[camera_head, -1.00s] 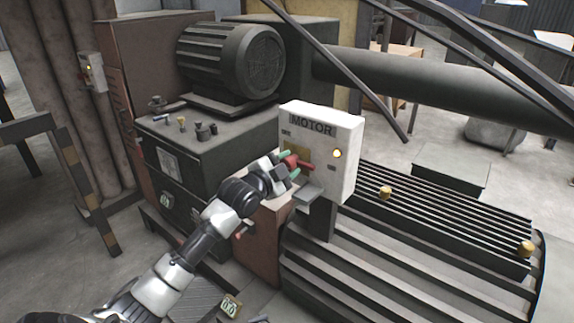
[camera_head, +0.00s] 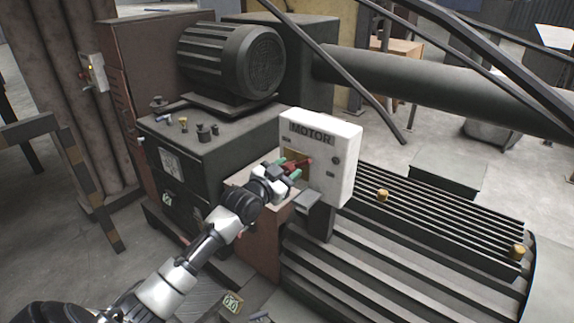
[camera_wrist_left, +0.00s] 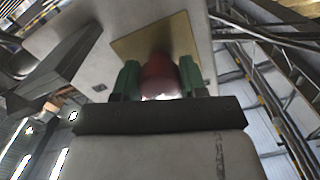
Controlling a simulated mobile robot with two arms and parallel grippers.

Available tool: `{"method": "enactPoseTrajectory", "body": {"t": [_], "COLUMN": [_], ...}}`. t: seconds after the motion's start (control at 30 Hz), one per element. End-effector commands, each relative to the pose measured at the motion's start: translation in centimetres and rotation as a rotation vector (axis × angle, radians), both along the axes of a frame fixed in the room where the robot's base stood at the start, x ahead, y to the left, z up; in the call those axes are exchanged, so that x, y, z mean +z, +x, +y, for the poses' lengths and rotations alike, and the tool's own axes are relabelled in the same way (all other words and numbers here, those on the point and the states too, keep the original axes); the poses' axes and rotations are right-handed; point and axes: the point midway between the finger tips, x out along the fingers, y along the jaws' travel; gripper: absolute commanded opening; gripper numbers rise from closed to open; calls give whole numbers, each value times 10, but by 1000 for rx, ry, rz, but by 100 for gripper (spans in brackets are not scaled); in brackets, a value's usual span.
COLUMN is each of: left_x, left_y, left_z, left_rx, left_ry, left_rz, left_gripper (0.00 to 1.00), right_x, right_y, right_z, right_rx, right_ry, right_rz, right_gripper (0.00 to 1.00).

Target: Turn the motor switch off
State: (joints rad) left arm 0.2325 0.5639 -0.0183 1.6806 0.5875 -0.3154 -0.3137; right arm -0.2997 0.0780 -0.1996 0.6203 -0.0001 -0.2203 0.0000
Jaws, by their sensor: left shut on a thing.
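A white box marked MOTOR (camera_head: 335,172) stands on a post near the middle of the head view. Its red switch handle (camera_head: 298,163) sticks out from a brass plate (camera_head: 287,156) on its front. The lamp (camera_head: 336,161) on the box is dark. My left gripper (camera_head: 287,167) is at the handle with its green fingers on either side. In the left wrist view the red handle (camera_wrist_left: 160,77) sits between the two green fingers (camera_wrist_left: 159,82), with the brass plate (camera_wrist_left: 187,32) behind. My right gripper is not in view.
A dark motor (camera_head: 232,60) sits on a cabinet behind the box. A ribbed machine bed (camera_head: 430,215) with yellow knobs lies to the right. A small grey ledge (camera_head: 308,202) is just below the gripper. Another small switch box (camera_head: 93,73) hangs at far left.

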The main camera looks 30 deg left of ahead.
Motion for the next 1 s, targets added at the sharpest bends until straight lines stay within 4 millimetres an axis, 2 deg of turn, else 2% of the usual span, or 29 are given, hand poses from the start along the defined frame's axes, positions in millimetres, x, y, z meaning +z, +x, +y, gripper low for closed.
{"method": "enactPoseTrajectory", "body": {"t": [0.03, 0.4, 1.0], "left_x": [3, 3, 2], "left_y": [0, 0, 0], "left_z": [0, 0, 0], "left_rx": [0, 1, 0], "left_ry": [-47, -398, -879], "left_rz": [5, 30, 65], "left_gripper": [18, 18, 18], "right_x": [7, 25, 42], "right_y": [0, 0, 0], "right_z": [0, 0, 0], "right_rx": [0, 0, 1], "right_ry": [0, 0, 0], "right_rz": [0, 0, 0], "right_gripper": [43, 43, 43]}}
